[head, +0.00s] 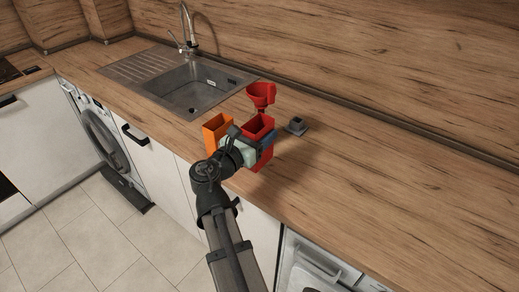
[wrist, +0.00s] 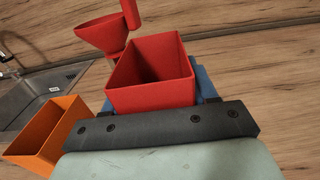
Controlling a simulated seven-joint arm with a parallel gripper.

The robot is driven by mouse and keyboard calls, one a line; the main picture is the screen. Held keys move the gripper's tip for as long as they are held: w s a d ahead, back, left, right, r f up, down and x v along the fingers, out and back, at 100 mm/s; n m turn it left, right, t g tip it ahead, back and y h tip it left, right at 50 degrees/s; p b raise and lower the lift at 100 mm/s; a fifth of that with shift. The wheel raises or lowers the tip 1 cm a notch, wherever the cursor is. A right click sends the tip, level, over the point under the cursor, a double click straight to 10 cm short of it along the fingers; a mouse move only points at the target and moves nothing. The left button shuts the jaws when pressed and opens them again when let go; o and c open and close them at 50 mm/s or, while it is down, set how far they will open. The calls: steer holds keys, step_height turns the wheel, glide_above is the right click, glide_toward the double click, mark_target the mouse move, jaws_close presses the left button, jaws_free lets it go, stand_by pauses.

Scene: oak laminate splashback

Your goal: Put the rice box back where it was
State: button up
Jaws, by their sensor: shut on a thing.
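A red open-topped box (head: 263,162) is in my gripper (head: 262,144), near the front edge of the counter. In the wrist view the red box (wrist: 152,94) stands upright just beyond the dark gripper bar, with the blue fingers (wrist: 206,84) partly hidden behind it. My gripper is shut on this box. I cannot tell whether its base touches the counter. An orange open-topped box (head: 217,134) stands on the counter just left of it, and also shows in the wrist view (wrist: 46,134). No label shows which box is for rice.
A red funnel-shaped thing (head: 262,95) is behind the boxes. The sink (head: 190,88) is at the back left. The counter (head: 400,180) is clear on the right.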

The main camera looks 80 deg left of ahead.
steer(key=shift+f, duration=2.45)
steer(key=shift+f, duration=0.1)
steer(key=o, duration=1.3)
steer(key=v, duration=1.2)
